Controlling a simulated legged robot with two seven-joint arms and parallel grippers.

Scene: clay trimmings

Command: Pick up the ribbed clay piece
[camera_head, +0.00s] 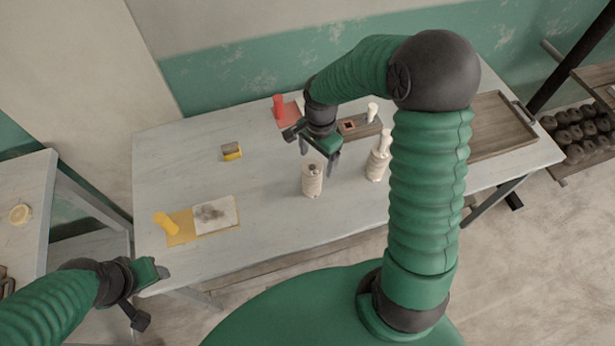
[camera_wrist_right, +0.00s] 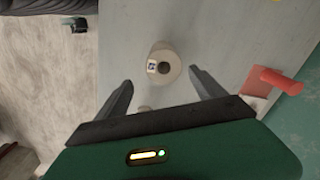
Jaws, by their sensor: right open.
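A pale ribbed clay cylinder (camera_head: 312,182) with a dark opening on top stands upright on the table. In the right wrist view a pale cylinder (camera_wrist_right: 174,58) with a dark hole and a small label lies just beyond the fingertips. My right gripper (camera_head: 315,150) is open, pointing down above and just behind the cylinder in the head view, apart from it. Its two fingers also show spread in the wrist view (camera_wrist_right: 160,80), with nothing held. My left gripper (camera_head: 152,295) is open and empty by the table's front left corner.
A second pale ribbed holder (camera_head: 376,168) with a white upright piece stands to the right. The front middle is clear.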

